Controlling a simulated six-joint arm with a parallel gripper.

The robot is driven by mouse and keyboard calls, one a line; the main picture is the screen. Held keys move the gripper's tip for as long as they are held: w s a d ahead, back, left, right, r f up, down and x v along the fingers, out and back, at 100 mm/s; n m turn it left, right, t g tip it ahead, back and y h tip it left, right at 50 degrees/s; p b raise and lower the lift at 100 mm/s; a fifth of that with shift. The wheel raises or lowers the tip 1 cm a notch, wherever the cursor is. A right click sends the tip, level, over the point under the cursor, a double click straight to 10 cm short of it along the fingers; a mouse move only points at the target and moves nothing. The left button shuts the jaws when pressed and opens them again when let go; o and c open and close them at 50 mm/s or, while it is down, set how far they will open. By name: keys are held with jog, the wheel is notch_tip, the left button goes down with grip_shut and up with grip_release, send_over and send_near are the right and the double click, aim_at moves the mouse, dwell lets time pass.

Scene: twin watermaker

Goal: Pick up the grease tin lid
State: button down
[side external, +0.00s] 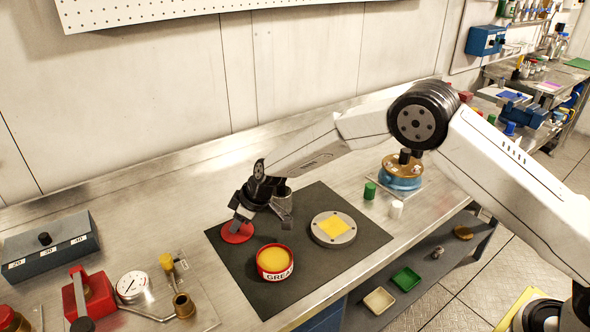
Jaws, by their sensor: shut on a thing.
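The grease tin lid (238,234) is a round red disc at the left edge of the dark mat (300,284). My gripper (241,222) is shut on the lid, with its finger reaching down onto the lid from above. I cannot tell whether the lid is clear of the mat. The grease tin (275,263) stands open just right of and nearer than the lid. It is red with a white label and shows yellow grease inside.
A round grey flange with a yellow square (334,229) lies on the mat's right. Green (370,191) and white (396,209) small cylinders and a blue-and-brass pump part (402,173) stand beyond. A gauge (132,286), red vise-like block (88,295) and grey box (48,249) occupy the left bench.

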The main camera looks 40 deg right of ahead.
jog(key=shift+r, duration=0.1)
jog(key=shift+r, duration=1.35)
jog(key=s+d+r, duration=0.4)
jog(key=s+r, duration=0.6)
jog(key=s, duration=0.3)
jog(key=shift+s+d, duration=0.15)
jog(key=shift+s+a+f, duration=0.35)
jog(key=shift+a+f, duration=0.25)
jog(key=shift+a, duration=0.05)
jog(key=shift+s+a+f, duration=0.3)
jog(key=shift+a+f, duration=0.3)
